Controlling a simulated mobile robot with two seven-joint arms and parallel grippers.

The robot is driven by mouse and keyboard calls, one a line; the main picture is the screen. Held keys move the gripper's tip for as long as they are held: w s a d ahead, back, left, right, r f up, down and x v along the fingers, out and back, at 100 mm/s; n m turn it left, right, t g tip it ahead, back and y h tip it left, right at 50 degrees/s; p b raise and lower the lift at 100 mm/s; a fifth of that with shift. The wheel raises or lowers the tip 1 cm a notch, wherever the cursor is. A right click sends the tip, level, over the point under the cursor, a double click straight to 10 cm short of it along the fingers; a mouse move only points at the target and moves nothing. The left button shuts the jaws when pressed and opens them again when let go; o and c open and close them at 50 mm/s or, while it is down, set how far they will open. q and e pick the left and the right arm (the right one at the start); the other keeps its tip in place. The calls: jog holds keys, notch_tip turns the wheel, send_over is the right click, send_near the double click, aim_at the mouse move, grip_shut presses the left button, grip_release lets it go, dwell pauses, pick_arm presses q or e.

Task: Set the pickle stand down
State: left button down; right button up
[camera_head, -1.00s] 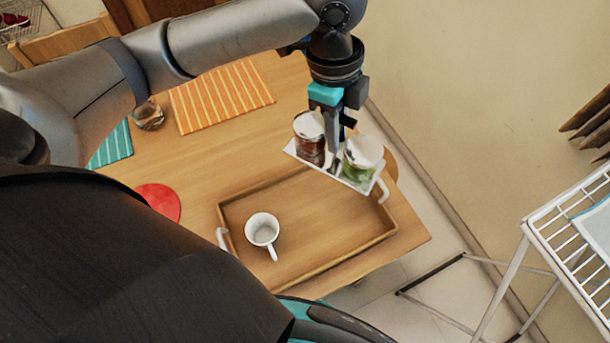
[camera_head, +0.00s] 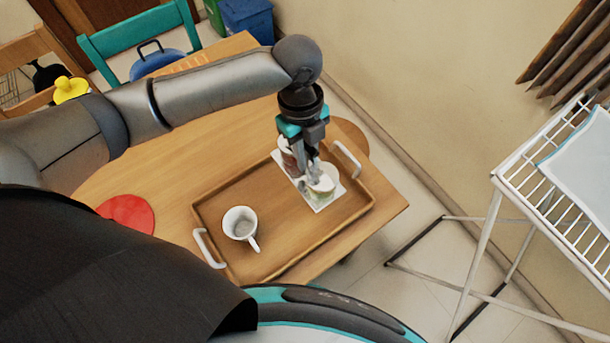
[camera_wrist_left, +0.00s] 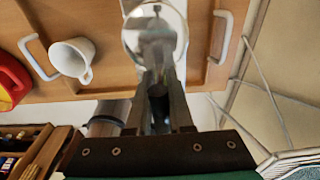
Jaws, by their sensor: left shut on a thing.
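The pickle stand (camera_head: 319,206) is a white base with two lidded jars, one reddish and one green. It is over the right part of the wooden tray (camera_head: 280,232); whether its base touches the tray I cannot tell. My left gripper (camera_head: 311,178) points down between the jars and is shut on the stand; its fingertips hide part of it. In the left wrist view, a jar with a pale round lid (camera_wrist_left: 153,28) shows beyond the fingers (camera_wrist_left: 158,95). My right gripper is not in view.
A white mug (camera_head: 240,222) stands in the tray's left part. The tray has white handles (camera_head: 347,160) at both ends. A red round mat (camera_head: 128,214) lies left of it. A white wire rack (camera_head: 560,190) stands at the right, apart from the table.

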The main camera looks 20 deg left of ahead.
pick_arm(q)
notch_tip(320, 180, down, 9)
jog(key=shift+r+b, duration=0.1)
jog(key=shift+b, duration=0.8)
jog(key=shift+f, duration=0.25)
jog(key=c, duration=0.8)
grip_release()
jog(key=r+p, duration=0.1)
jog(key=r, duration=0.7)
jog(key=w+a+r+p, duration=0.1)
jog(key=r, duration=0.3)
jog(key=shift+r+p, duration=0.15)
jog(key=shift+p, duration=0.2)
